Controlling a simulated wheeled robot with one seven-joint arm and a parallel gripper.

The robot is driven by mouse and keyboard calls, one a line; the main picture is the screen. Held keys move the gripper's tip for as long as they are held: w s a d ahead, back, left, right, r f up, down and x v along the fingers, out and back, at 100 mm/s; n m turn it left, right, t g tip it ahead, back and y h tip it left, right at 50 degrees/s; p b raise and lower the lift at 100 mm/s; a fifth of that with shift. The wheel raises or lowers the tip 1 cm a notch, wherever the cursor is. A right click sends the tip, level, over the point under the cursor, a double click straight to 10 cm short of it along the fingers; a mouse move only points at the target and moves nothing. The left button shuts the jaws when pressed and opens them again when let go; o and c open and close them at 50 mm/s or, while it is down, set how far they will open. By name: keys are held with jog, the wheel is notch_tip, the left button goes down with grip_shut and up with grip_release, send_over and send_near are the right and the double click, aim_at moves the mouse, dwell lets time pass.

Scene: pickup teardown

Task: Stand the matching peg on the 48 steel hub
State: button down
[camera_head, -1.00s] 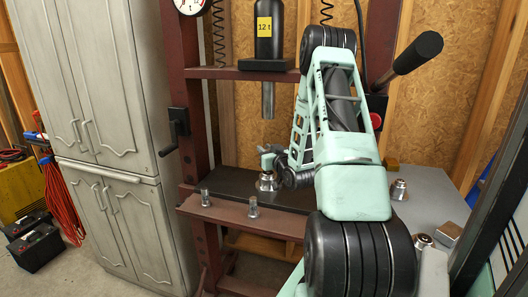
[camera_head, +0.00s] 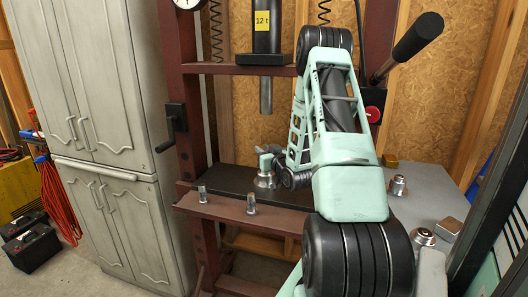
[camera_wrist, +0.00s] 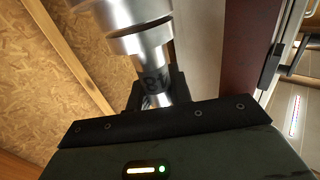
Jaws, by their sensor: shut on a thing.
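My gripper (camera_head: 268,158) is over the press bed, below the ram, with its fingers shut on the narrow neck of a steel peg. In the wrist view the neck sits between the dark fingers (camera_wrist: 156,92) and carries dark digits, one looking like an 8. Bright stepped steel (camera_wrist: 138,38) widens away from the fingers. In the head view this flared steel (camera_head: 265,181) shows just under my gripper, low over or on the dark bed plate. I cannot tell whether it is all the peg or partly a hub below it, nor whether it touches the plate.
The press ram (camera_head: 266,95) hangs above my gripper. Two bolts (camera_head: 202,194) (camera_head: 251,204) stand on the front beam (camera_head: 225,211). On the grey bench at right are two steel stepped parts (camera_head: 397,186) (camera_head: 423,237), a steel block (camera_head: 448,229) and a brass-coloured block (camera_head: 390,160).

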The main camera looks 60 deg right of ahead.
dwell(0.4)
jog(key=c, duration=1.2)
grip_release()
jog(key=shift+f, duration=0.1)
jog(key=shift+s, duration=0.1)
jog(key=shift+p+v, duration=3.9)
jog(key=shift+v, duration=4.75)
